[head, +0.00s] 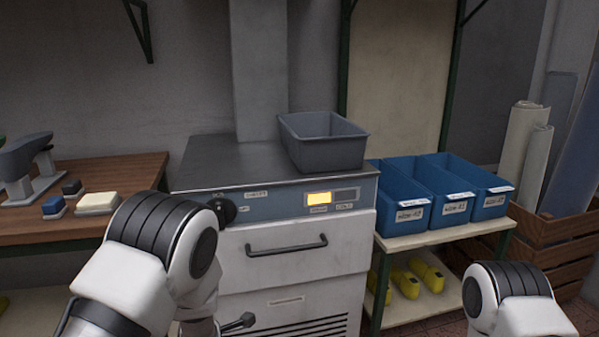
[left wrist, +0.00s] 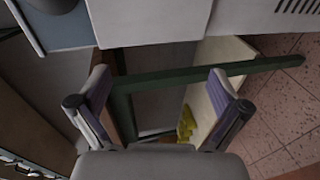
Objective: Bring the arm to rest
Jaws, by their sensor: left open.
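My left gripper (left wrist: 157,108) is open in the left wrist view, with its two fingers spread wide and nothing between them touching either pad. Beyond the fingers are a green metal frame bar (left wrist: 180,78) and a pale shelf with yellow shoe lasts (left wrist: 187,124). In the head view my left arm stands bent in front of the white cabinet, and its gripper is hidden. Part of my right arm shows at the lower right of the head view, but its gripper is out of view.
A grey bin (head: 322,141) sits on the metal-topped oven unit (head: 225,165). Several blue bins (head: 405,208) stand on a shelf to the right, above more yellow lasts (head: 405,283). A wooden bench (head: 125,172) with small blocks is at left. A wooden crate (head: 565,240) holds rolls at right.

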